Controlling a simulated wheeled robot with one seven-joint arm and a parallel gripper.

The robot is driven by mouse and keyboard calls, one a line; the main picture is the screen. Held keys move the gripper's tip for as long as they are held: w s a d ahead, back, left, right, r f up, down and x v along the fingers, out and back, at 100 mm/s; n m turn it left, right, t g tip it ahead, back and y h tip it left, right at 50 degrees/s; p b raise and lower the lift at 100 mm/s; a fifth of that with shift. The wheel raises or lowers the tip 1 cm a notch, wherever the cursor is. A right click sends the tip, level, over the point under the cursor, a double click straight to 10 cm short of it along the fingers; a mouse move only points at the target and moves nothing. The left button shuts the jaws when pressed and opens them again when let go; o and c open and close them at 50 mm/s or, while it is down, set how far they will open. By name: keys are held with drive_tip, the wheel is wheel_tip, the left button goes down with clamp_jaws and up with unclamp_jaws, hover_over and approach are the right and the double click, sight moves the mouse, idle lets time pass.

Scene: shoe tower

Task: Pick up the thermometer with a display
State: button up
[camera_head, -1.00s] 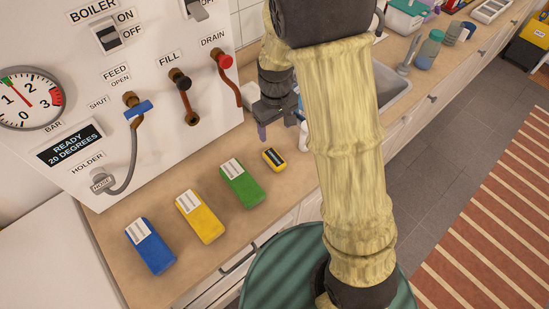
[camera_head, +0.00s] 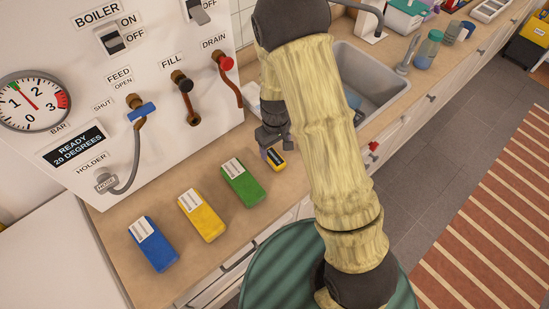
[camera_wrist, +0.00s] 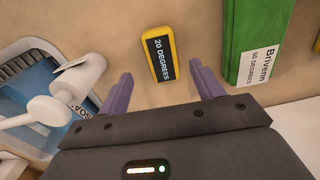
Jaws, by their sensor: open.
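The thermometer (camera_head: 276,159) is a small yellow block with a black display, lying on the wooden counter just right of the green box. In the wrist view the thermometer (camera_wrist: 162,56) reads "20 DEGREES" and lies between the lines of my two fingers, beyond their tips. My gripper (camera_head: 270,146) is at the thermometer in the head view, partly covering its upper left. In the wrist view my gripper (camera_wrist: 160,78) is open and empty, with purple fingers spread wider than the thermometer.
A green box (camera_head: 243,182), labelled "Brivenn 50 DEGREES" in the wrist view, lies close by. Yellow (camera_head: 201,215) and blue (camera_head: 152,244) boxes lie further left. The boiler panel (camera_head: 150,130) stands behind, and a sink (camera_head: 372,85) is on the right.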

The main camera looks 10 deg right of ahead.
sight(274, 157)
drive_tip(key=shift+a+f+p, duration=0.15)
drive_tip(key=shift+f+p, duration=0.9)
drive_tip(key=shift+f, duration=1.55)
drive_tip(key=shift+s, duration=0.1)
drive_tip(key=c, duration=1.1)
drive_tip(key=shift+o, duration=0.2)
drive_tip(key=shift+r, duration=0.1)
wheel_tip(274, 157, up, 10)
drive_tip(key=b, duration=0.2)
